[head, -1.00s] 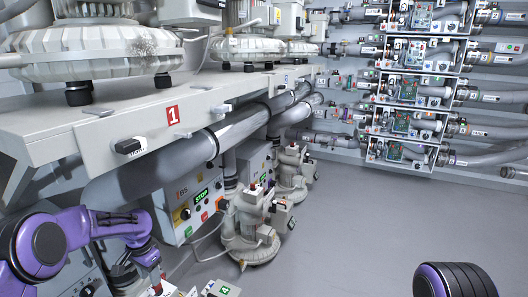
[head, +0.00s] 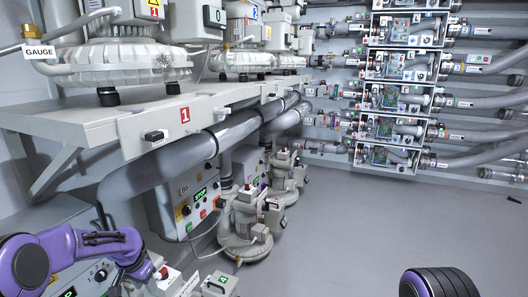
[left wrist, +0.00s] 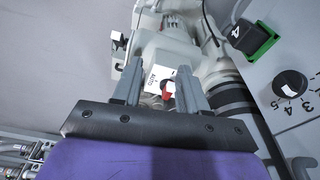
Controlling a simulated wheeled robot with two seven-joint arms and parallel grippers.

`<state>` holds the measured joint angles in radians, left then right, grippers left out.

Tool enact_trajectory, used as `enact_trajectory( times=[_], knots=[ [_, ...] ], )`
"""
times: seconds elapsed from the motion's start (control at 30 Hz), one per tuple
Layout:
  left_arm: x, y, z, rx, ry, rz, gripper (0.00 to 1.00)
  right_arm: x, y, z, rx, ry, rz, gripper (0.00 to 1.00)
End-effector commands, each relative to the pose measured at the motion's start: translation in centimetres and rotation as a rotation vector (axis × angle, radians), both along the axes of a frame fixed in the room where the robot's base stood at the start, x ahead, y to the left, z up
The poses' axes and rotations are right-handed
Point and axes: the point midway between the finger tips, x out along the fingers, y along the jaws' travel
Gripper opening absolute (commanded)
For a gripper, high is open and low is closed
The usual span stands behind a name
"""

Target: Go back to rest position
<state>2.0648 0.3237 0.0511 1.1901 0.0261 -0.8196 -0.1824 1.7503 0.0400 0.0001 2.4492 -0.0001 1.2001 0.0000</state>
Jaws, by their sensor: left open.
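My left arm (head: 75,250) is purple and black and enters the head view at the lower left. Its fingers are hard to make out there. In the left wrist view my left gripper (left wrist: 158,82) is open, with its two grey fingers apart. Beyond and between the fingers is a white plate marked AUTO (left wrist: 152,77) with a red-tipped switch (left wrist: 168,91). I cannot tell whether a finger touches it. A black and purple part of my own body (head: 440,283) shows at the lower right of the head view. My right gripper is not in view.
A grey shelf (head: 100,125) carrying large blowers runs along the left. Below it are a thick pipe (head: 150,175), a control box with a lit STOP display (head: 200,194) and floor blowers (head: 245,222). Racks of panels (head: 405,62) line the back wall.

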Motion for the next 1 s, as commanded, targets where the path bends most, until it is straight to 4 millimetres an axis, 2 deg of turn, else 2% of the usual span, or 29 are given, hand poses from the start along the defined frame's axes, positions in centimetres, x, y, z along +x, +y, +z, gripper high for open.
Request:
enact_trajectory(
  times=[0.27,0.37,0.47,0.57,0.67,0.7,0.77,0.8,0.9,1.0],
  knots=[
    [0.5,-2.1,-2.6,-0.079,-0.167,0.196,0.43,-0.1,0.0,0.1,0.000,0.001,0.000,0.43],
    [-0.4,-3.3,-4.3,-0.113,-0.229,0.292,0.43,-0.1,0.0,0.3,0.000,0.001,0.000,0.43],
    [-2.7,-4.7,-6.6,-0.145,-0.290,0.415,0.43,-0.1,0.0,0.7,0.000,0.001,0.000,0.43],
    [-7.6,-6.2,-9.4,-0.161,-0.345,0.577,0.43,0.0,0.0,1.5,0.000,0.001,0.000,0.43],
    [-15.4,-6.8,-11.4,-0.134,-0.386,0.739,0.43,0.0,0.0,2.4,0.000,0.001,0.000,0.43],
    [-19.1,-6.8,-11.6,-0.111,-0.396,0.797,0.43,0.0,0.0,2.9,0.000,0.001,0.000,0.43],
    [-24.5,-6.6,-11.5,-0.066,-0.400,0.858,0.43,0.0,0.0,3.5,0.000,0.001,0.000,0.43],
    [-27.8,-6.4,-11.1,-0.033,-0.395,0.884,0.43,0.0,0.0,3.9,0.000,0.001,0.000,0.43],
    [-34.7,-6.1,-9.9,0.041,-0.343,0.899,0.43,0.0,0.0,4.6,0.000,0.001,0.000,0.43],
    [-39.1,-6.3,-9.3,0.087,-0.258,0.869,0.43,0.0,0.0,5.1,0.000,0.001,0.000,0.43]
  ],
)
